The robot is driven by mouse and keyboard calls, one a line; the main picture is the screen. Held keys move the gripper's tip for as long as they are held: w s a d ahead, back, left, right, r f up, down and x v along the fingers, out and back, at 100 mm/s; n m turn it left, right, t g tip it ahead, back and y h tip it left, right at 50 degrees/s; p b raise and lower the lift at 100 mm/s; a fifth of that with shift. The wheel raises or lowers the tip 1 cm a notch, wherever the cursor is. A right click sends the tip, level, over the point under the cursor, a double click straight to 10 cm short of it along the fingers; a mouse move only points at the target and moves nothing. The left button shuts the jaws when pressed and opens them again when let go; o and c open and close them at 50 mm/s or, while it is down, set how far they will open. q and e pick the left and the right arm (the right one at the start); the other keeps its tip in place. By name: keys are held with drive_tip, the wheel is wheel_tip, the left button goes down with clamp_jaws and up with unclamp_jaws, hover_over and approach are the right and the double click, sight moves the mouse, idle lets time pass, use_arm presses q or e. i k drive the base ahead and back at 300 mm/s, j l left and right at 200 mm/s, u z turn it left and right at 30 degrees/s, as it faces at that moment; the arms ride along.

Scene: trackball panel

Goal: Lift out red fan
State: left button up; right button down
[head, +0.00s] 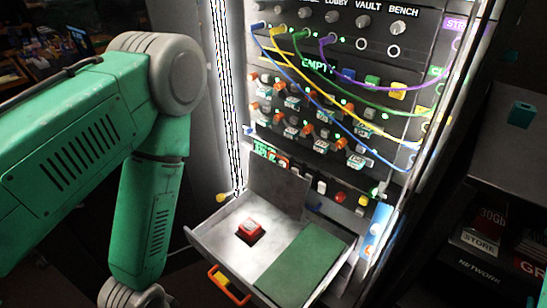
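A small red block-shaped piece (249,228), which may be the red fan, sits in a dark square recess in the pulled-out drawer (213,225). Its fine detail is too small to make out. My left arm comes in from the left and bends down beside the drawer, apart from the red piece. My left gripper is below the bottom edge of the picture. My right arm and gripper are not in view.
The rack panel (335,64) stands behind the drawer, with coloured cables looping across its front. A green pad (291,262) covers the drawer's right part. An orange handle (229,286) sticks out in front. Dark shelving (490,190) stands right.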

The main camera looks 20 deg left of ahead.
sight(250, 228)
drive_tip(key=j+z, duration=0.4)
drive_tip(key=j, duration=0.15)
drive_tip(key=k+j+z, duration=0.1)
drive_tip(key=j+z, duration=0.3)
drive_tip(key=k+j+z, duration=0.2)
drive_tip(key=j+z, duration=0.2)
drive_tip(key=j, duration=0.15)
